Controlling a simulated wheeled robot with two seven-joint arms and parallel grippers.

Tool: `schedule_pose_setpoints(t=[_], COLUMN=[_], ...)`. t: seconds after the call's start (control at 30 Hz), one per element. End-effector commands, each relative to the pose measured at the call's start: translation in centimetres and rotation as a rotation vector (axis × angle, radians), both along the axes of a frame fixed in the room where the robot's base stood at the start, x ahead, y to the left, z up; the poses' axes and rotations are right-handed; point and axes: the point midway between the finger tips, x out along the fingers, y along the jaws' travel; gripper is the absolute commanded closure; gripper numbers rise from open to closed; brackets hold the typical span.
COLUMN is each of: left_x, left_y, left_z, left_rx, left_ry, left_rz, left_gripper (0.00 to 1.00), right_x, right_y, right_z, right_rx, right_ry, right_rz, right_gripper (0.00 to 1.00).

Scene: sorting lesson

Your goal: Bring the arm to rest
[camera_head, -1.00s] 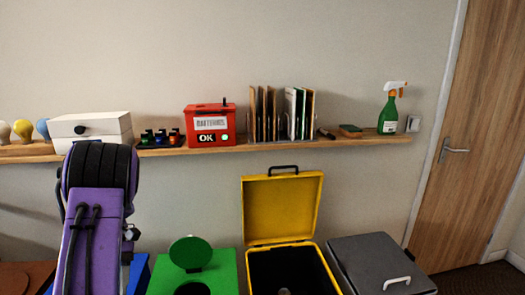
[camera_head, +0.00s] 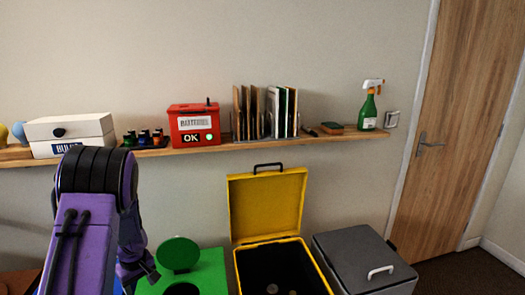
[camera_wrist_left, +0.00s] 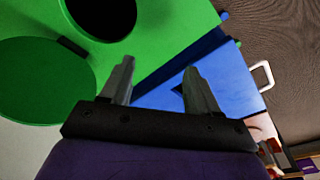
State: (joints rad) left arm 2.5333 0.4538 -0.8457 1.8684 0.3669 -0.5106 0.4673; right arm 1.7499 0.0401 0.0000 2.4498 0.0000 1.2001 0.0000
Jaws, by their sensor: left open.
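My left arm (camera_head: 85,220), purple with black bands, rises at the lower left of the head view. Its left gripper (camera_head: 146,270) hangs low beside the green bin (camera_head: 212,262), partly hidden by the arm. In the left wrist view the two grey fingers of the left gripper (camera_wrist_left: 158,82) stand apart with nothing between them. Beyond them are the green bin (camera_wrist_left: 175,18) with its dark round hole and the blue bin (camera_wrist_left: 215,75). My right gripper is in neither view.
A yellow bin (camera_head: 264,205) stands open with small items inside. A grey lidded bin (camera_head: 350,250) is to its right. A wall shelf (camera_head: 220,147) bears a red batteries box (camera_head: 195,125), upright folders (camera_head: 275,110) and a spray bottle (camera_head: 369,108). A wooden door (camera_head: 455,120) is at right.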

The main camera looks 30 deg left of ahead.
Motion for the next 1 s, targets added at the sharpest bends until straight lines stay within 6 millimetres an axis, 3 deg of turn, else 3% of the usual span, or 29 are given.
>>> schedule_pose_setpoints(t=[0.17,0.27,0.33,0.43,0.5,0.6,0.7,0.8,1.0], left_x=[4.8,6.2,6.0,3.4,0.5,-3.8,-7.2,-9.1,-9.4], left_y=[-3.9,-8.1,-12.1,-19.4,-23.8,-28.3,-30.9,-31.2,-31.1], left_z=[-3.9,-6.0,-7.7,-10.5,-12.3,-14.5,-16.0,-16.8,-16.9], left_rx=[0.297,0.431,0.495,0.511,0.463,0.351,0.272,0.248,0.247], left_ry=[-0.111,-0.168,-0.203,-0.235,-0.231,-0.175,-0.115,-0.073,-0.067], left_rz=[-0.218,-0.363,-0.469,-0.626,-0.703,-0.787,-0.842,-0.862,-0.859], left_gripper=[0.39,0.39,0.39,0.39,0.39,0.39,0.39,0.39,0.39], right_x=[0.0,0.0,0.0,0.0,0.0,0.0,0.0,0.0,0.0], right_y=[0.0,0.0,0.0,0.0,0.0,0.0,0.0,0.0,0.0], right_z=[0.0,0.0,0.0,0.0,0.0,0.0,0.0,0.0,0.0], right_rx=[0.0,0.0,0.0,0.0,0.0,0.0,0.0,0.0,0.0], right_ry=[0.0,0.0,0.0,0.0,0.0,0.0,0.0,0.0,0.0], right_rz=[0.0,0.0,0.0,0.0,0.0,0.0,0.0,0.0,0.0], right_gripper=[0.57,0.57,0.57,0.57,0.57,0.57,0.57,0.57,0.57])
